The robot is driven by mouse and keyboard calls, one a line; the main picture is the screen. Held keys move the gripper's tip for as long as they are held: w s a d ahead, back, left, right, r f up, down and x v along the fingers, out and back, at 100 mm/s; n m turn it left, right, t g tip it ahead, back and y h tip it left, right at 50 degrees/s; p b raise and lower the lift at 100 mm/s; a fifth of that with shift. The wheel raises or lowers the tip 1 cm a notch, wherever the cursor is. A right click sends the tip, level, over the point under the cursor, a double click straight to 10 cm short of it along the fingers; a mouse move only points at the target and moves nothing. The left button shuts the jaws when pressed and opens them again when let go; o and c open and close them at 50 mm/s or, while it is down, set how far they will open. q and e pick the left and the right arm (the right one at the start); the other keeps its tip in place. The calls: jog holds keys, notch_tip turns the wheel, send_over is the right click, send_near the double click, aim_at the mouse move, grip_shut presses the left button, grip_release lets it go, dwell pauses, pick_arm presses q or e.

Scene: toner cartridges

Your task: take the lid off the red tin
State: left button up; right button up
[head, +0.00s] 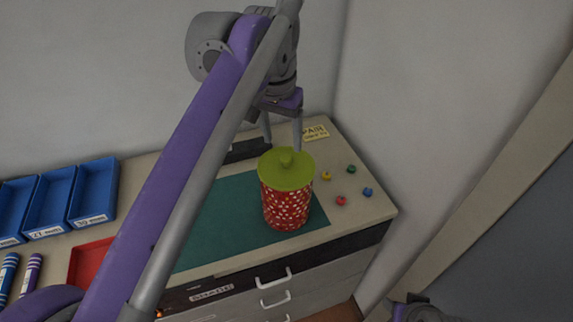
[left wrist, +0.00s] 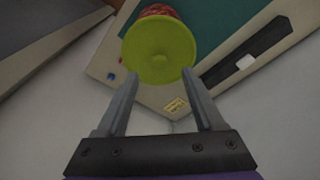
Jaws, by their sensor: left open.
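The red tin (head: 286,208) with white spots stands upright on a green mat on the cabinet top. Its yellow-green lid (head: 272,172) with a round knob (head: 287,157) sits on it. My left gripper (head: 283,142) is open and empty, its fingers pointing down just behind and above the lid. In the left wrist view the lid (left wrist: 150,42) lies beyond and between the open fingertips (left wrist: 162,76), and a little of the tin's side (left wrist: 160,9) shows past it. I cannot tell whether the fingers touch the lid.
The green mat (head: 225,222) lies under the tin. Several small coloured pieces (head: 341,200) and a yellow label (head: 315,132) lie to its right and behind. Blue trays (head: 93,190) and a red tray (head: 88,258) are at left. A dark tray (head: 245,150) is behind, partly hidden by my arm.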

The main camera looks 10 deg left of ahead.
aim_at(286, 157)
pick_arm(q)
jog(key=shift+w+d+f, duration=0.1)
jog(key=shift+w+f, duration=0.2)
jog(key=shift+f, duration=0.35)
jog(key=shift+w+d+f, duration=0.1)
jog(key=shift+w+f, duration=0.1)
jog(key=shift+f, duration=0.95)
jog(key=shift+w+d+f, duration=0.1)
jog(key=shift+w+f, duration=0.1)
jog(key=shift+f, duration=0.95)
grip_shut()
